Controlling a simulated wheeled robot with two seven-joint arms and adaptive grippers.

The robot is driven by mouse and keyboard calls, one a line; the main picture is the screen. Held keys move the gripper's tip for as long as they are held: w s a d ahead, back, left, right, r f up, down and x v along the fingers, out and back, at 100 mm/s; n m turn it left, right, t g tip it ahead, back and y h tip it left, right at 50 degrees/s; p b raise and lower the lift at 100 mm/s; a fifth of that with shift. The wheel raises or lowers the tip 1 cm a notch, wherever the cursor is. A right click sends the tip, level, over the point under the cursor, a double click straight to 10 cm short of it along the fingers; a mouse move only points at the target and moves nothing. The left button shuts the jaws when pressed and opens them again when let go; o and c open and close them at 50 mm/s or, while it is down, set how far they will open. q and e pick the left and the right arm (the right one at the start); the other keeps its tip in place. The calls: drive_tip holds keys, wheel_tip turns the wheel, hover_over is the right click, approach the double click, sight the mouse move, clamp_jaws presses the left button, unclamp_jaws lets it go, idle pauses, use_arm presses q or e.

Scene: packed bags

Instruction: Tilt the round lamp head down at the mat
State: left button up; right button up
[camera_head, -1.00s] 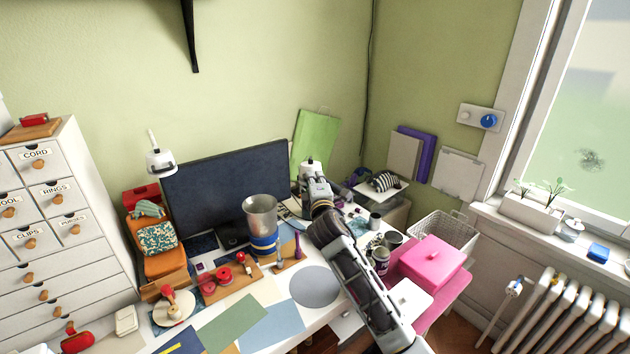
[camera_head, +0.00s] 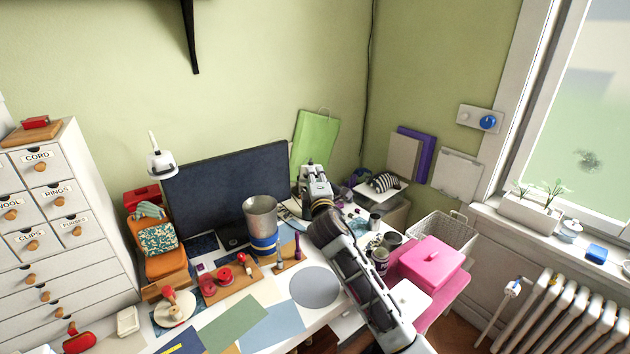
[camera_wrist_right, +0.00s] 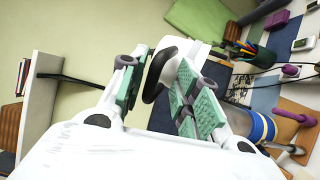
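The round lamp head (camera_wrist_right: 164,72), white with a dark rim and underside, stands nearly edge-on in the right wrist view. It is between the green pads of my right gripper (camera_wrist_right: 163,62). The fingers are part-way apart on either side of it; I cannot tell if both pads press on it. In the head view my right gripper (camera_head: 313,170) is at the back of the desk, right of the dark screen, and mostly hides this lamp head. A grey round mat (camera_head: 315,287) and a green mat (camera_head: 233,322) lie on the desk front. My left gripper is out of view.
Another white lamp (camera_head: 161,163) stands left of the dark screen (camera_head: 225,190). A metal can (camera_head: 261,215) and spool boards (camera_head: 230,278) stand left of my arm. A pink box (camera_head: 432,262) and a wire basket (camera_head: 445,232) are to its right.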

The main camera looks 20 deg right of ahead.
drive_tip(key=shift+f, duration=0.1)
drive_tip(key=s+a, duration=0.1)
drive_tip(key=s, duration=1)
drive_tip(key=shift+s+a+f, duration=0.25)
drive_tip(key=shift+s+a, duration=0.15)
idle(0.4)
